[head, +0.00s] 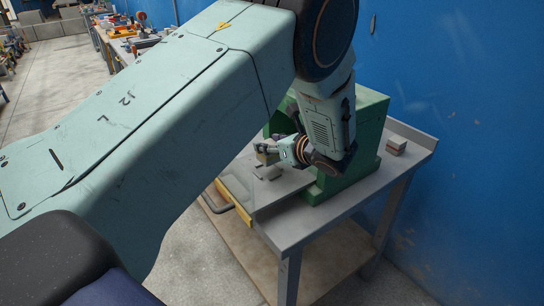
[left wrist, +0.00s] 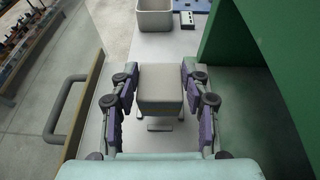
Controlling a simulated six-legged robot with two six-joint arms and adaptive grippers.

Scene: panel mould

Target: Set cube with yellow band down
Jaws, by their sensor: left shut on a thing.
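My left gripper (head: 262,151) reaches over the grey workbench (head: 283,232) in the head view, in front of the green machine housing (head: 368,125). In the left wrist view the left gripper (left wrist: 159,95) is closed with its purple pads on both sides of a pale grey-beige cube (left wrist: 160,84). A dull yellowish strip shows low on the cube's near face. A small grey piece (left wrist: 160,126) shows below the cube; I cannot tell whether the cube touches it. In the head view the cube is mostly hidden by the gripper. My right gripper is not in view.
A small block with a reddish band (head: 396,144) lies at the bench's right end. A yellow-edged panel with a dark handle (head: 217,204) stands at the bench's left. In the left wrist view a grey open bin (left wrist: 154,20) stands beyond the cube. The green wall is close on the right.

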